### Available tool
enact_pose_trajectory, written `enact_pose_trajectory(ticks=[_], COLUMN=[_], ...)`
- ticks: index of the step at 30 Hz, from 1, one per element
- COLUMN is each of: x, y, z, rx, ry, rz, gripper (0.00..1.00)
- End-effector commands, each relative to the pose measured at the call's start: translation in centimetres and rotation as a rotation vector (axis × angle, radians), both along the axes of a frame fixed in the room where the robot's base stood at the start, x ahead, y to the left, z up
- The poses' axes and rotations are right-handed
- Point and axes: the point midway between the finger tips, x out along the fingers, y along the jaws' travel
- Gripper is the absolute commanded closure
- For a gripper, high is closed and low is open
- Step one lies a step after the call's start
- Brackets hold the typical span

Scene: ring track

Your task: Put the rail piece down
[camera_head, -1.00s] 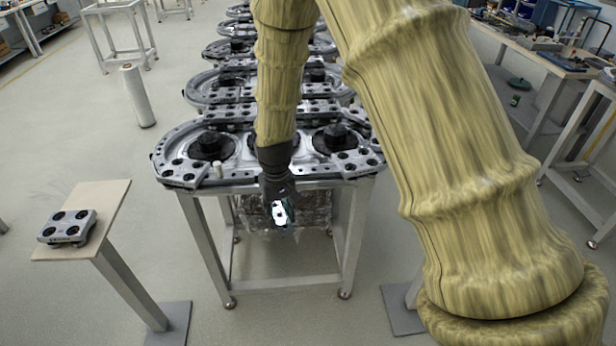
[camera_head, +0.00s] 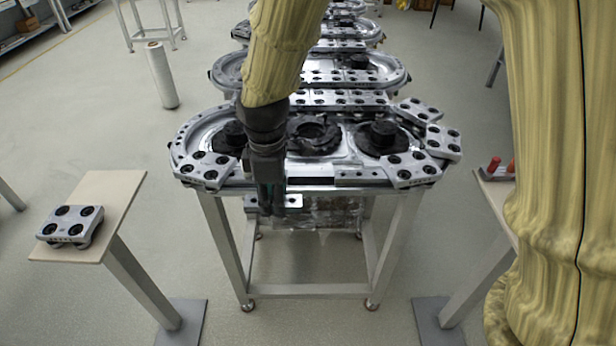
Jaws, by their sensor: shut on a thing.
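My gripper (camera_head: 269,205) points down at the front edge of the nearest ring track (camera_head: 200,132), left of its middle. Its fingers are shut on a small silver piece with dark holes, apparently the rail piece (camera_head: 291,201). Part of the piece shows to the right of the fingers, and the rest is hidden behind them. It appears just in front of or below the track's front edge; I cannot tell whether it touches anything. The track stands on a grey metal frame table (camera_head: 228,250).
A grey carriage with black round parts (camera_head: 70,224) sits on a small stand (camera_head: 118,187) at the left. Similar blocks lie on the track's right end (camera_head: 411,169). Another stand (camera_head: 493,190) at the right holds red items (camera_head: 494,163). More tracks stand behind.

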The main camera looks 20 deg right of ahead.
Motion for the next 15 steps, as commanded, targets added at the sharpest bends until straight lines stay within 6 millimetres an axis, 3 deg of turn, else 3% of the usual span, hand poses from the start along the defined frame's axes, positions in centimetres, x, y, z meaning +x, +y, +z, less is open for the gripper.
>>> enact_pose_trajectory(ticks=[15], x=[5.3], y=[-6.0], z=[-0.5], rx=[0.000], ry=[0.000], rz=[0.007], gripper=[1.00])
